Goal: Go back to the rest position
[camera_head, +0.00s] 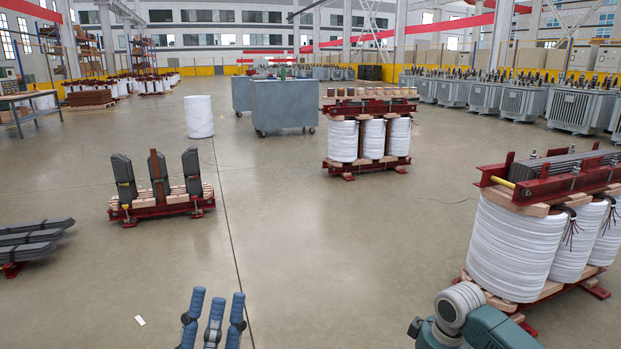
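My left gripper (218,302) shows at the bottom edge, left of centre. Its blue fingers point up the picture, apart from each other, with nothing between them; it is open and empty. Its base and arm are cut off by the frame. A teal and grey part of my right arm (480,325) shows at the bottom right, in front of the near transformer. My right gripper is not in view.
A transformer with white coils (515,250) stands close at right. A core with three dark upright legs (157,178) stands at left, near stacked dark laminations (28,238). Another transformer (372,140) and grey carts (283,105) stand farther back. The middle floor is clear.

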